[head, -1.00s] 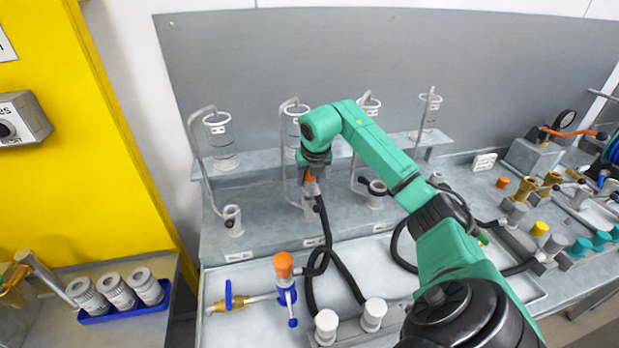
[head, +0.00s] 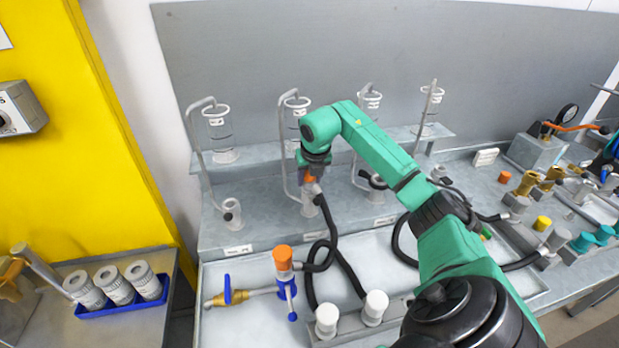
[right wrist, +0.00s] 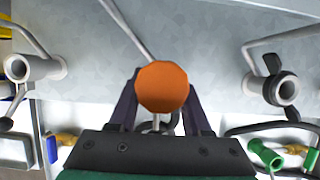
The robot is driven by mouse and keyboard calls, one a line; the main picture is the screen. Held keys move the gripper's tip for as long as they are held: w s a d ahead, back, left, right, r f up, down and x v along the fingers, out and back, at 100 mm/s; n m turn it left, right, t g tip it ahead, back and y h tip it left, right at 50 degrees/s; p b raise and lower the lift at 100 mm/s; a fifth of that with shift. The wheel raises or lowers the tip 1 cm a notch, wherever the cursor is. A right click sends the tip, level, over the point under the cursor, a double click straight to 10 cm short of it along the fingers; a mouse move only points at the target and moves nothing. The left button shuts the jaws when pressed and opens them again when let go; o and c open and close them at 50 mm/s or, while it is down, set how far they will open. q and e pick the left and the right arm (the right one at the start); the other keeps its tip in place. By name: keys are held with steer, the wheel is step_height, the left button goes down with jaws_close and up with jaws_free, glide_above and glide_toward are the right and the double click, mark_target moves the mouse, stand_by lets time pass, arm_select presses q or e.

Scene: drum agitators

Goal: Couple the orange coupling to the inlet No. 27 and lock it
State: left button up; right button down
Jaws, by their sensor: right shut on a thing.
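The orange coupling (head: 309,176) is between the fingers of my right gripper (head: 313,168), which is shut on it. A black hose hangs from just below the coupling. In the right wrist view the coupling's round orange end (right wrist: 162,88) fills the space between the dark fingers (right wrist: 160,105). A grey inlet (head: 309,206) stands directly below the coupling in the head view. I cannot tell whether they touch. Its label is too small to read, so I cannot confirm No. 27. My left gripper is not in view.
Similar inlets stand left (head: 232,212) and right (head: 377,188), with glass cylinders (head: 221,135) on the shelf behind. An orange-topped blue valve (head: 285,270) and two white-capped fittings (head: 327,320) stand in front. More fittings (head: 525,183) crowd the right side.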

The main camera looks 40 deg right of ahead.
steer(key=shift+f, duration=0.3)
stand_by(0.4)
steer(key=shift+c, duration=1.4)
jaws_free()
step_height(320, 180, up, 10)
steer(key=p, duration=0.8)
steer(key=shift+r, duration=0.15)
